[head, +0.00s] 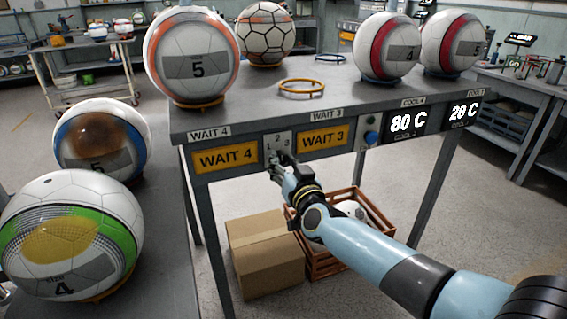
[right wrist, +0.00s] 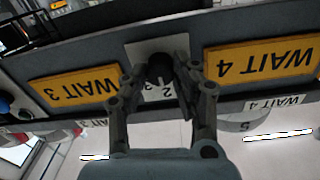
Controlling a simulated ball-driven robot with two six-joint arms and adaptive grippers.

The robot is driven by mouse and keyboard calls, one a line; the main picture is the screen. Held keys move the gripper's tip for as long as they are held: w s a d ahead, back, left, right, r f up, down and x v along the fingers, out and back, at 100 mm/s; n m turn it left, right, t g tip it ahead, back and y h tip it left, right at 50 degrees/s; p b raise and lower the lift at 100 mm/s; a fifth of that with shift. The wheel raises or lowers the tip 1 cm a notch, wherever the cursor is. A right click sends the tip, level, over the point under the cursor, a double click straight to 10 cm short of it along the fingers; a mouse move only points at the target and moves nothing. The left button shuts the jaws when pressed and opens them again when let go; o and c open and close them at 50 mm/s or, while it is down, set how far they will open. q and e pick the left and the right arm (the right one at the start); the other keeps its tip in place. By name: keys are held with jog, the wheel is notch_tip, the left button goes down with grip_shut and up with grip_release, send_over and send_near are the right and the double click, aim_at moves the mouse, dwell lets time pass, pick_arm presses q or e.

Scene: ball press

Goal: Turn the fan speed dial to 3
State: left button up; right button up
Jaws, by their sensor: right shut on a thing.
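The fan speed dial is a black knob (right wrist: 160,68) on a pale plate marked 1, 2, 3 (head: 279,141), set in the front panel of the grey bench between the yellow WAIT 4 and WAIT 3 signs. My right gripper (head: 276,158) reaches the plate from the front and covers the knob in the head view. In the right wrist view, which is upside down, its two fingers (right wrist: 162,75) sit on either side of the knob, shut on it. Which number the dial points to cannot be told. My left gripper is not in view.
The WAIT 4 sign (head: 225,159) and WAIT 3 sign (head: 324,138) flank the plate. A blue button (head: 371,137) and displays reading 80 C (head: 408,123) and 20 C (head: 465,111) are further right. Several balls stand on the benches. A cardboard box (head: 265,255) and crate (head: 322,268) lie below.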

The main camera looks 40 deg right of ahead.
grip_shut()
jog(key=m, duration=0.3)
jog(key=shift+m, duration=0.4)
jog(key=m, duration=0.6)
dwell(0.5)
jog(key=o, duration=0.9)
grip_release()
jog(key=shift+c, duration=0.2)
jog(key=shift+s, duration=0.1)
